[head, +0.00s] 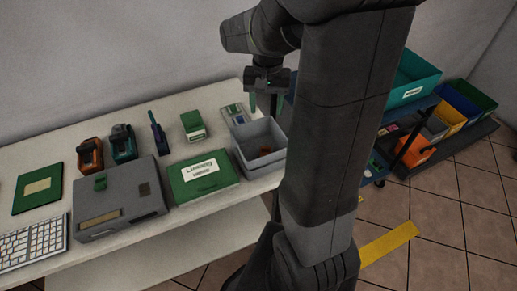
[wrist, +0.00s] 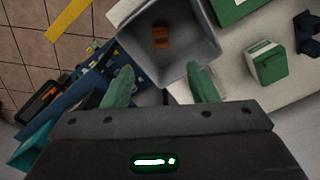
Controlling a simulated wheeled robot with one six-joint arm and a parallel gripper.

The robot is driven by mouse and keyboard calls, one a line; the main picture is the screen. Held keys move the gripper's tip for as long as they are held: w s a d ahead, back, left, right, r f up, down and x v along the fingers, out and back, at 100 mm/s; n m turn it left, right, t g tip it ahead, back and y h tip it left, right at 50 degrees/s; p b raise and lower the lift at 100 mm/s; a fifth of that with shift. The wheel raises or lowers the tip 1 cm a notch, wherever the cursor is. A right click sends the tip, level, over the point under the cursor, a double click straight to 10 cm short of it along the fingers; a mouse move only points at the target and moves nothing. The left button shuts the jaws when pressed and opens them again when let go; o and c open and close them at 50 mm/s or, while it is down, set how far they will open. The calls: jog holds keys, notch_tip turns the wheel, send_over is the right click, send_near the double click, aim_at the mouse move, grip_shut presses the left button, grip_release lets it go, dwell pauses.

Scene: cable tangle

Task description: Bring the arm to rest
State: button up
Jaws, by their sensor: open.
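My gripper (head: 264,103) is raised above the back right end of the white table (head: 113,118), close to the grey bin. In the wrist view my gripper (wrist: 160,92) shows two green fingertips spread apart with nothing between them. My dark arm stands in the middle of the head view and hides part of the place behind it. The grey open bin (wrist: 200,44) lies beyond the fingertips in the wrist view, with a small orange-brown piece (wrist: 161,37) inside.
A green labelled case (head: 203,176), a grey box (head: 119,209), a keyboard (head: 33,243) and several small devices stand on the table. At right are a blue cart (head: 408,117) with a teal bin (head: 414,79) and more coloured bins. Tiled floor shows at lower right.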

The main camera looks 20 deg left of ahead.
notch_tip(320, 180, up, 4)
jog(key=shift+f, duration=0.25)
jog(key=shift+f, duration=0.15)
notch_tip(320, 180, down, 14)
jog(key=shift+r+p, duration=1.85)
jog(key=shift+r, duration=0.55)
jog(key=shift+f, duration=0.15)
